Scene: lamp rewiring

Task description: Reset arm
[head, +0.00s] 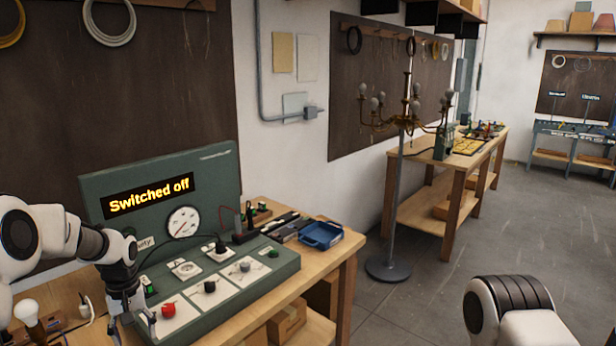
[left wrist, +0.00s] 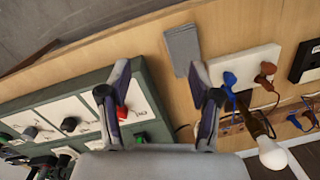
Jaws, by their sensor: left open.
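My left gripper (head: 130,316) is at the left end of the green test panel (head: 222,297), close to the red knob (head: 168,311). In the left wrist view its two fingers (left wrist: 162,82) are spread, with nothing held between them. The red knob (left wrist: 122,112) shows right beside one finger there, partly hidden by it; I cannot tell whether they touch. The panel's display (head: 148,195) reads "Switched off". A white part of my right arm shows at the lower right of the head view, but its gripper is out of sight.
A light bulb (head: 27,312) stands left of the panel; it also shows in the left wrist view (left wrist: 272,153). A blue tray (head: 321,235) lies at the bench's right. A chandelier (head: 405,112) on a floor stand is beyond. The floor at right is open.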

